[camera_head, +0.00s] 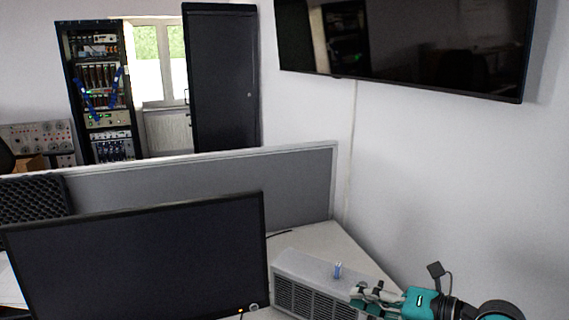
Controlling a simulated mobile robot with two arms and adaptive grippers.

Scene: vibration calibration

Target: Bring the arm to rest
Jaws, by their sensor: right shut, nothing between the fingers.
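My right arm comes in at the lower right of the head view, with teal and black links. My right gripper (358,297) is at its left end, in front of the right part of a grey vented box. It is shut, with nothing seen between the fingers. A small blue and clear object (338,270) stands upright on top of the box, just up and left of the gripper, and looks apart from it. My left gripper is not in view.
The grey vented box (303,265) sits on a white desk (335,240). A large dark monitor (140,262) stands to its left. A grey partition (215,190) runs behind. A white wall with a mounted screen (420,45) bounds the right side.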

